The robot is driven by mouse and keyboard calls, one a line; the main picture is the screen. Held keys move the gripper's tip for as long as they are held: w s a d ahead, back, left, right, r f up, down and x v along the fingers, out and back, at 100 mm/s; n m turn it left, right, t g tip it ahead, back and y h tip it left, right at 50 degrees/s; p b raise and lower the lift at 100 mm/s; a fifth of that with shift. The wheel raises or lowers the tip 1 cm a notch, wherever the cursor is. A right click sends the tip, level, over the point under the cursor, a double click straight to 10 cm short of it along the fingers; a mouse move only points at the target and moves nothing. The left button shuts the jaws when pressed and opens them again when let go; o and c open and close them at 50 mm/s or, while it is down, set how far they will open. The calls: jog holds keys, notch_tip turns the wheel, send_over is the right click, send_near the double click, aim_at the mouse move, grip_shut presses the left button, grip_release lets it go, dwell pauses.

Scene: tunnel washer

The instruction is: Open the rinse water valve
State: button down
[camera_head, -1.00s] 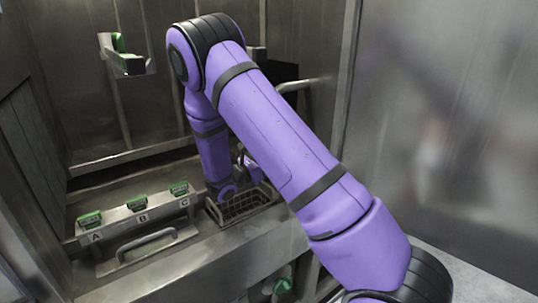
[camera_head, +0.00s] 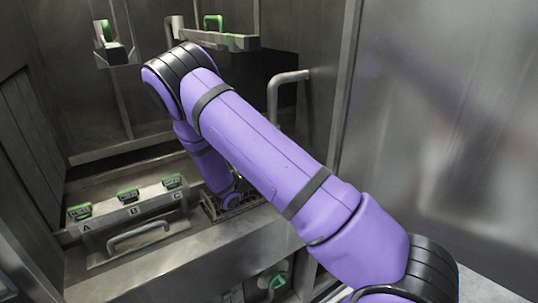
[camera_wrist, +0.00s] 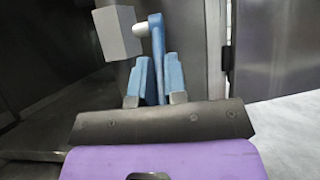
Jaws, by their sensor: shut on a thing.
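In the wrist view my gripper (camera_wrist: 159,72) is shut on a blue lever (camera_wrist: 157,40), which stands between its two blue fingers. The lever's top joins a short white shaft (camera_wrist: 140,30) that comes out of a grey block (camera_wrist: 117,34). The lever looks roughly upright, tilted slightly. I take it to be the rinse water valve's handle, but no label for it shows. In the head view my arm hides the lever and the gripper's fingers.
Left of my arm, a metal box with green-topped switches A (camera_head: 81,211), B (camera_head: 128,196) and C (camera_head: 173,182) stands above a bar handle (camera_head: 140,236). A wire basket (camera_head: 236,207) sits by my forearm. A bent pipe (camera_head: 284,82) and a ledge (camera_head: 222,41) are behind.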

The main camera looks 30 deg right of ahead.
jog(key=c, duration=1.2)
grip_release()
jog(key=shift+o, duration=0.2)
jog(key=shift+r, duration=0.25)
jog(key=s+a+r, duration=0.1)
jog(key=s+r, duration=0.1)
jog(key=s, duration=0.5)
jog(key=s+a+r, duration=0.2)
jog(key=s, duration=0.6)
jog(key=shift+s+a+r, duration=0.2)
jog(key=shift+s+a, duration=0.05)
jog(key=shift+s, duration=0.05)
